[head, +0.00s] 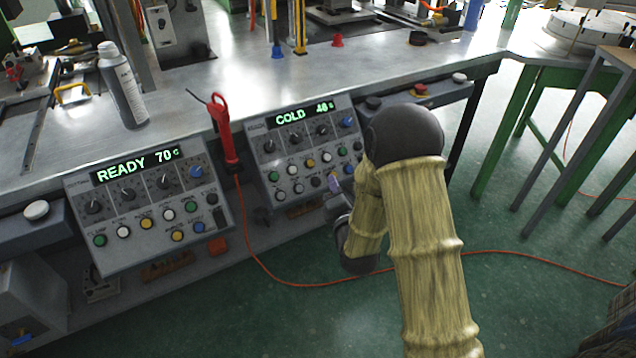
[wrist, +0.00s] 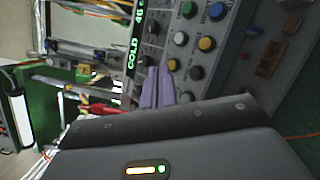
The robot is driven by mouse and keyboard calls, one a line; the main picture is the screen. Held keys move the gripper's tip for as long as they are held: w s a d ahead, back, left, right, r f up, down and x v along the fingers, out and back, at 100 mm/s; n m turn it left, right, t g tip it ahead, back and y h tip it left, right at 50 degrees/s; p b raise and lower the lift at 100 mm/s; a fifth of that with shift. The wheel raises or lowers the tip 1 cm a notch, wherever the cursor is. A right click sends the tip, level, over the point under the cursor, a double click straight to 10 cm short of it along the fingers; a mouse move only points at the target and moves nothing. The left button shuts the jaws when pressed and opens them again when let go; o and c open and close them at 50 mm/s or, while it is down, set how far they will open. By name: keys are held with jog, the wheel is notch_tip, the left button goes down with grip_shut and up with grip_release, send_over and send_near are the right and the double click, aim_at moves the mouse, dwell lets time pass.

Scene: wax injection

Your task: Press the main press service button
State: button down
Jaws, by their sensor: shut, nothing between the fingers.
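Two control panels hang on the bench front in the head view. The left panel (head: 150,205) has a green display reading READY 70. The right panel (head: 305,150) reads COLD 46 or similar and also shows sideways in the wrist view (wrist: 215,65). Both carry knobs and small coloured buttons; I cannot read which button is labelled service. My gripper (head: 334,183) is at the lower right of the right panel. Its purple fingers (wrist: 159,86) are shut and empty, with tips close to a yellow button (wrist: 173,65). I cannot tell whether they touch it.
A grey bottle (head: 122,88) stands on the metal bench (head: 190,95). A red-handled tool (head: 222,128) hangs between the panels. An orange cable (head: 262,265) runs over the green floor. A green-legged table (head: 550,80) stands at the right.

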aim_at(316, 182)
jog(key=shift+w+a+f+b, duration=0.4)
jog(key=shift+w+a+f, duration=0.15)
jog(key=shift+w+f, duration=0.25)
jog(key=shift+w+a+f+b, duration=0.5)
jog(key=shift+w+f, duration=0.25)
jog(key=shift+f, duration=0.1)
jog(key=shift+w+a+f+b, duration=0.35)
jog(key=shift+w+a+f, duration=0.2)
jog(key=shift+w+f, duration=0.25)
jog(key=shift+w+a+f+b, duration=0.15)
jog(key=shift+w+f+b, duration=0.1)
jog(key=shift+b, duration=0.1)
